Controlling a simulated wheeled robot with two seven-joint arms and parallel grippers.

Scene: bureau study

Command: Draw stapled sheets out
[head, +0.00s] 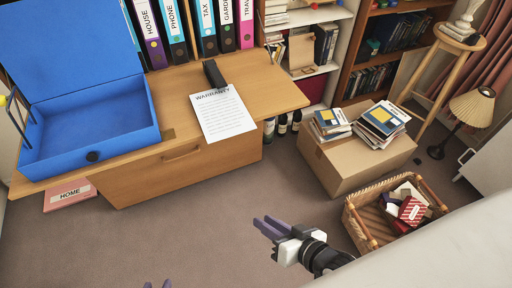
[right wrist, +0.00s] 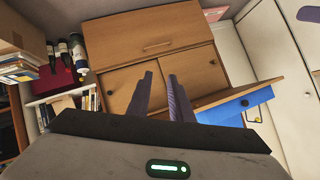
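A white printed sheet headed WARRANTY (head: 223,115) lies on the wooden desk (head: 275,92). Its lower edge reaches about the desk's front edge. A dark stapler-like object (head: 213,73) stands at its top edge, and I cannot tell whether it grips the paper. I cannot make out a staple or several layers. My right gripper (head: 267,227) is open and empty, over the floor in front of the desk. Its two fingers also show apart in the right wrist view (right wrist: 160,85).
An open blue box file (head: 90,125) stands on the desk's left. A pink HOME folder (head: 70,194) sticks out below it. Labelled binders (head: 205,30) stand behind. A cardboard box (head: 360,160) with books and a wicker basket (head: 368,226) stand right. The carpet before the desk is clear.

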